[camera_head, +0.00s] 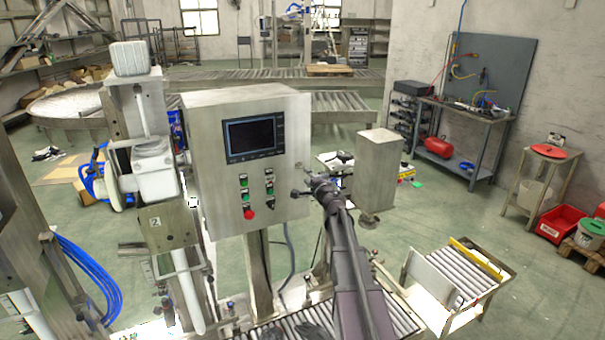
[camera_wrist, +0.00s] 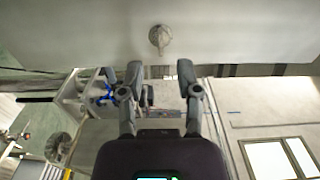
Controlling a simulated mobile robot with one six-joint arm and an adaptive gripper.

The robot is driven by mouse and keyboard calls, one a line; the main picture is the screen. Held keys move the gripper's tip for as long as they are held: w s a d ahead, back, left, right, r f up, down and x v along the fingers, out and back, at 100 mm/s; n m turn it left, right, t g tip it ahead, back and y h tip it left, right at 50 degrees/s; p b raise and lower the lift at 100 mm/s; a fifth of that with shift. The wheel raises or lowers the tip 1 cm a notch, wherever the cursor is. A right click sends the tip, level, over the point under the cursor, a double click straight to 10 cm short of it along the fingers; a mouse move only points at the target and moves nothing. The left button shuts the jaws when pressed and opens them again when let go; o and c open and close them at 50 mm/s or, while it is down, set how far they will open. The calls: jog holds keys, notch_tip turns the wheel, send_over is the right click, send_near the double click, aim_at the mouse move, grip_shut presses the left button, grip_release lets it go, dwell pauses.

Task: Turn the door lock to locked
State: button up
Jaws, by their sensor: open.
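The door lock (camera_wrist: 159,38) is a small round grey knob with a raised grip on a flat grey panel in the wrist view. In the head view, a small fitting that looks like the lock (camera_head: 298,167) is at the right side of the metal control cabinet (camera_head: 216,160). My gripper (camera_wrist: 161,74) is open and empty. Its two fingertips are apart, lined up on either side of the knob and short of it in the wrist picture. In the head view my gripper (camera_head: 305,190) is close to the cabinet's right side, partly hidden by my arm.
The cabinet door carries a dark screen (camera_head: 253,136), several buttons and a red button (camera_head: 249,214). A metal box on a post (camera_head: 376,170) stands right of my gripper. A roller conveyor (camera_head: 465,275) is at the lower right. Open floor lies beyond.

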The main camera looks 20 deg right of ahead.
jog(key=s, duration=0.4)
jog(key=shift+s+d, duration=0.15)
jog(key=shift+s, duration=0.1)
dwell(0.3)
jog(key=s+a+f+n+g+y+b, duration=0.1)
jog(key=s+a+f+n+g+y, duration=0.35)
jog(key=a, duration=0.65)
jog(key=s+a+f+n+g+y+b, duration=0.2)
jog(key=s+a+f+n+g, duration=0.25)
jog(key=a+f+n, duration=0.5)
jog(key=s+a+f+n+g+h+b, duration=0.1)
jog(key=s+a+f+g+h, duration=0.1)
jog(key=s, duration=0.8)
jog(key=s+a+f+n+g+h+b, duration=0.1)
jog(key=s+f+g+h, duration=0.4)
jog(key=s, duration=0.6)
jog(key=shift+a+f+n+g, duration=0.7)
jog(key=shift+a+f+g, duration=0.35)
jog(key=shift+f, duration=0.3)
jog(key=shift+w, duration=0.1)
